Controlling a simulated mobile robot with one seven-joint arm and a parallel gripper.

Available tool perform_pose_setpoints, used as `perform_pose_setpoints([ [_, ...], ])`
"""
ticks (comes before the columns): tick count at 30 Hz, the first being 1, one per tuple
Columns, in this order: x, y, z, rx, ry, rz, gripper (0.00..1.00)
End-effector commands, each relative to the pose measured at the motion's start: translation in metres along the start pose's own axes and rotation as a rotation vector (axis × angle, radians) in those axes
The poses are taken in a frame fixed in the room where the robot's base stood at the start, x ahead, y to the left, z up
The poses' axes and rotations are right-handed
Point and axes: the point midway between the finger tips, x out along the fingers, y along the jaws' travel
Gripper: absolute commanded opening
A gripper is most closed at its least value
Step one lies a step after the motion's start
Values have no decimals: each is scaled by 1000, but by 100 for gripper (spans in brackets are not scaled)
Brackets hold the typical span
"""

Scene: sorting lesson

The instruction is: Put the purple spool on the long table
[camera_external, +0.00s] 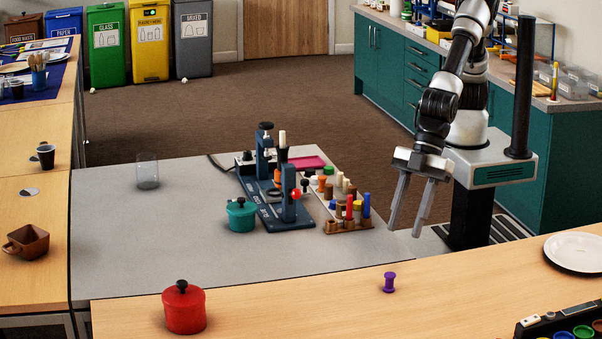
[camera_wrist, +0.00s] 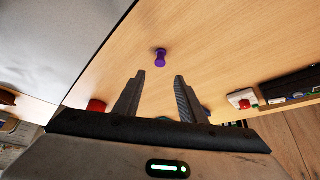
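The purple spool (camera_external: 388,282) stands upright on a long wooden table (camera_external: 300,300) in the foreground. In the wrist view the spool (camera_wrist: 160,55) is on the bare wood, beyond my fingertips and roughly centred between them. My gripper (camera_external: 405,231) points down, above and behind the spool, near the right end of the grey worktop. Its two fingers are apart with nothing between them, as the wrist view (camera_wrist: 160,77) also shows. Gripper and spool are not touching.
A red pot (camera_external: 184,309) stands left on the wooden table; a white plate (camera_external: 576,252) and a dark paint tray (camera_external: 560,322) are at its right. The grey worktop (camera_external: 150,240) holds a blue fixture (camera_external: 285,205), a teal pot (camera_external: 241,216) and a peg rack (camera_external: 348,224). Wood around the spool is clear.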

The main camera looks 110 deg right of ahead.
Motion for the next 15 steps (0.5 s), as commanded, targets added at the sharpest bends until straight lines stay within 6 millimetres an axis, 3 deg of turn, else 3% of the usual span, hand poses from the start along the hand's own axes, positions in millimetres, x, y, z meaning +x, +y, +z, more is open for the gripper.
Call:
perform_pose_setpoints([
  [4,-14,21,-3,36,-4,2,37],
  [7,-49,70,-3,116,-13,4,37],
  [11,-122,154,19,249,-23,13,37],
  [15,-205,226,70,366,-20,46,37],
])
